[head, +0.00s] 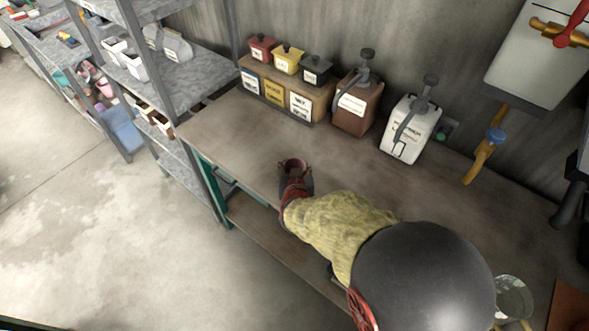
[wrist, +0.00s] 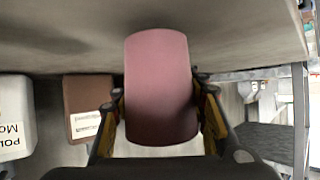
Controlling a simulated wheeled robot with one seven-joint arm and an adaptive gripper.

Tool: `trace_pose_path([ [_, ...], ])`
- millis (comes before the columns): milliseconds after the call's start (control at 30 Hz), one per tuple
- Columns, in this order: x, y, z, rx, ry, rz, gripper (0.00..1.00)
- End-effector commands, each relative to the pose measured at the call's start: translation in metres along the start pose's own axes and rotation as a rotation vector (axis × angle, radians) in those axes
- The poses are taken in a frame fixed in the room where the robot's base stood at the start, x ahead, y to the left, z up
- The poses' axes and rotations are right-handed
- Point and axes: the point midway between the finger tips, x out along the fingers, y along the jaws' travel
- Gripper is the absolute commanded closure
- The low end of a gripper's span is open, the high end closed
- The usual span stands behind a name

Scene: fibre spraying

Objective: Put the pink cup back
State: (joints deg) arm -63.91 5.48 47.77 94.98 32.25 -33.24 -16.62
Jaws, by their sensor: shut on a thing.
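The pink cup (wrist: 160,80) fills the middle of the wrist view, its smooth side facing the camera. My gripper (wrist: 160,100) is shut on it, with one finger on each side. In the head view the cup (head: 293,164) shows as a small dark reddish rim at the end of my arm, over the front part of the wooden workbench (head: 225,130). The cup looks upright with its opening up. Most of its body is hidden behind my gripper there. I cannot tell whether its base touches the bench top.
At the bench's back stand a rack (head: 275,95) of small lidded boxes, a brown pump container (head: 358,105) and a white pump container (head: 408,130). Metal shelving (head: 190,85) stands left. A clear cup (head: 513,298) is at lower right. The bench between cup and containers is clear.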

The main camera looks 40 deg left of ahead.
Motion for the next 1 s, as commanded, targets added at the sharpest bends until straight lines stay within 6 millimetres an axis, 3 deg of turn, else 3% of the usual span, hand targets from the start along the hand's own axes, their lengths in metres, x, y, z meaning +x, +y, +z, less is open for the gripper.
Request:
trace_pose_path([
  [67, 0.0056, 0.0003, 0.0108, 0.001, 0.0, 0.0, 0.96],
  [467, 0.0071, 0.0005, 0.0132, 0.002, 0.002, 0.0, 0.96],
  [500, 0.0067, 0.0005, 0.0127, 0.002, 0.002, 0.0, 0.63],
  [1000, 0.0065, 0.0005, 0.0122, 0.002, 0.002, 0.0, 0.38],
])
